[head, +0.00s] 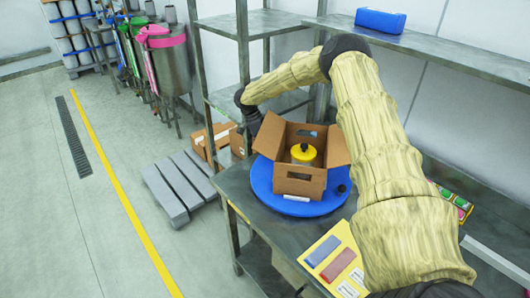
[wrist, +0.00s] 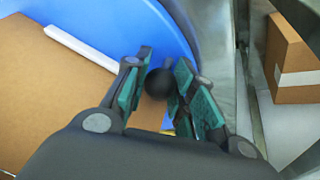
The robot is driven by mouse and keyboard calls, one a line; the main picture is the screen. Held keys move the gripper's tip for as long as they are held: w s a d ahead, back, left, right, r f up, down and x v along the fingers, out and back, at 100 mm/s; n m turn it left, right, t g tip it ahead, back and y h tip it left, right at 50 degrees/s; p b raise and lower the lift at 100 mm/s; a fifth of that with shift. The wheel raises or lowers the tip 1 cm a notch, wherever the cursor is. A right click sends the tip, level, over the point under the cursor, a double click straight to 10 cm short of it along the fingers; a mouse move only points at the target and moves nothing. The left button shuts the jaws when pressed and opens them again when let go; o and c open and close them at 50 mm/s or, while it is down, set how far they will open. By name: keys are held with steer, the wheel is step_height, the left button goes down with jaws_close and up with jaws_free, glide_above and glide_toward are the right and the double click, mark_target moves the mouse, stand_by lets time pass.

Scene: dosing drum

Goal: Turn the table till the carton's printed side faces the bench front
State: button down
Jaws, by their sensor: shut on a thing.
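The blue turntable (head: 262,187) sits on the bench and also shows in the wrist view (wrist: 135,18). On it stands an open brown carton (head: 300,184), flaps spread, holding a yellow container with a black knob (head: 304,153). The carton face toward the head camera is plain with a slot; no print shows on it. A black ball knob (head: 341,188) stands at the turntable's right edge. In the wrist view the carton (wrist: 50,95) fills the left. My gripper (wrist: 157,85) is shut on another black knob (wrist: 158,82). In the head view it is mostly hidden behind the carton.
My arm reaches over the bench behind the carton, close to the shelf posts (head: 243,50). A yellow card with blue and red blocks (head: 330,255) lies at the bench front. Cartons (head: 215,138) stand on the floor beyond the bench's left end. A blue box (head: 380,20) rests on the upper shelf.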

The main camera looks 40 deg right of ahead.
steer(key=shift+d, duration=0.3)
stand_by(0.4)
steer(key=c, duration=1.1)
jaws_free()
steer(key=shift+c, duration=0.2)
